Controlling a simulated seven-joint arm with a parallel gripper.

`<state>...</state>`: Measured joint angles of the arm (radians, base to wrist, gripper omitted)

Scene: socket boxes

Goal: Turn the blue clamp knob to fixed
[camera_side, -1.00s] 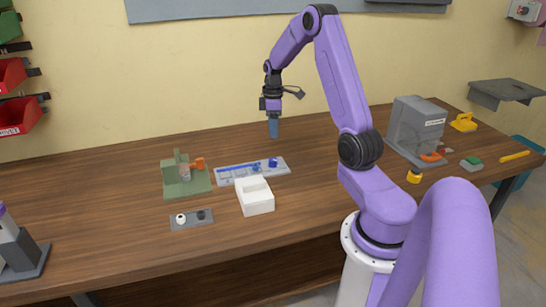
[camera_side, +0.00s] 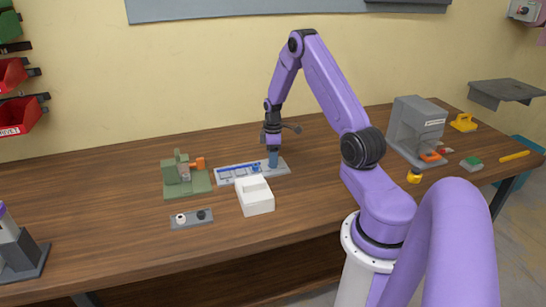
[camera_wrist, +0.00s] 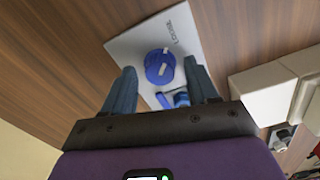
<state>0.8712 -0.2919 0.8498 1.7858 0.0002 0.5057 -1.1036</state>
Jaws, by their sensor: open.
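The blue clamp knob (camera_wrist: 160,66) is a round blue disc with a raised bar across it, on a light grey plate (camera_wrist: 188,35) with small dark lettering. In the wrist view it lies ahead of and between the two blue fingers of my gripper (camera_wrist: 162,85), which are apart and empty. In the side view my gripper (camera_side: 273,161) points straight down over the right end of the plate (camera_side: 281,170) and hides the knob. Blue parts (camera_side: 240,170) lie along the plate to the left. Whether the fingers touch the knob cannot be told.
A white open box (camera_side: 255,203) stands just in front of the plate. A green fixture with an orange part (camera_side: 187,185) is to the left. A small grey plate with two round pieces (camera_side: 179,222) lies nearer the front. Bare table lies behind the plate.

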